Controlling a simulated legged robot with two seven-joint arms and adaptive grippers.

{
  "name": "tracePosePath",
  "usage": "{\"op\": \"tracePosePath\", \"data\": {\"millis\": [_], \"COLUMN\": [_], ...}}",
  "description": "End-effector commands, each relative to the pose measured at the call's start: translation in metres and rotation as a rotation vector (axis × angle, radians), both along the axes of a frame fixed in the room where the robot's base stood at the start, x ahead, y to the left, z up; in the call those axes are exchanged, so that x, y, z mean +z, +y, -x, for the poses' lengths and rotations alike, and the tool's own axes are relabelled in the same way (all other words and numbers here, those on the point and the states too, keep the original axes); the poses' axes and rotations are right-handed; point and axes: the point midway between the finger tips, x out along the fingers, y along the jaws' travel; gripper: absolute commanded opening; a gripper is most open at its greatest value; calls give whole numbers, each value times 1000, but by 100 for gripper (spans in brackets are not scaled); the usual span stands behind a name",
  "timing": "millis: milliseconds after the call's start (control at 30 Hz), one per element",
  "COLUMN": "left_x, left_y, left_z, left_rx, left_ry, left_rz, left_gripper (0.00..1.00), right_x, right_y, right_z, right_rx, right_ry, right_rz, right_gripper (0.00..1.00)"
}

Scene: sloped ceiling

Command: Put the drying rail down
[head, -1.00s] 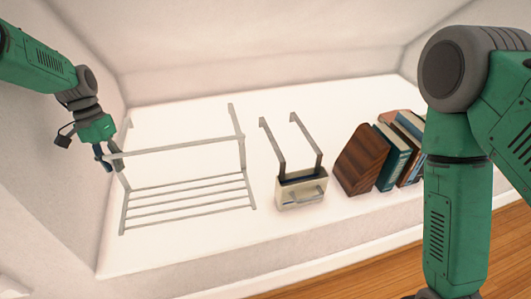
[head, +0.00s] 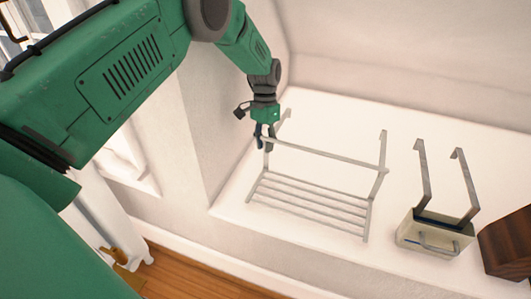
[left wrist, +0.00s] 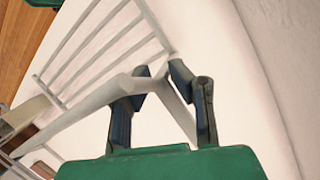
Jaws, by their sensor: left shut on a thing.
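The drying rail (head: 317,211) is a pale grey metal rack with several parallel slats and upright arms. In the head view it is at the left end of the white ledge, with its slats low against the surface; I cannot tell whether it bears fully on it. My left gripper (head: 265,140) is shut on the rail's upper left corner. In the left wrist view the fingers (left wrist: 160,76) are at a corner of the rail (left wrist: 85,45), whose slats run off to the upper left. My right gripper is out of view.
The white ledge (head: 235,205) runs to the right under a sloped wall. A cream box with two upright metal arms (head: 433,235) stands right of the rail, and a brown wooden block (head: 508,245) is beyond it. A radiator (head: 90,225) and wooden floor lie lower left.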

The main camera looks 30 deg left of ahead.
Motion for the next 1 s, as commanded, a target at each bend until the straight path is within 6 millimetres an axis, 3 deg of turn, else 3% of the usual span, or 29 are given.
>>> {"op": "tracePosePath", "data": {"millis": [133,333,367,400,433,767,1000], "left_x": [-23,-22,-23,-23,-23,-20,15], "left_y": [1,1,1,1,1,1,7], "left_z": [0,0,1,1,1,0,-9], "left_rx": [1,0,1,1,1,1,0], "left_ry": [2,0,2,2,2,1,-1], "left_rz": [2,2,0,0,0,1,1], "left_gripper": [0,0,20,35,38,38,38], "right_x": [-10,-9,-9,-9,-9,-7,7], "right_y": [0,0,0,0,0,0,0], "right_z": [0,0,0,0,0,0,0], "right_rx": [0,0,0,0,0,0,0], "right_ry": [0,0,0,0,0,0,0], "right_rz": [0,0,0,0,0,0,0], "right_gripper": [40,40,40,40,40,40,40]}}
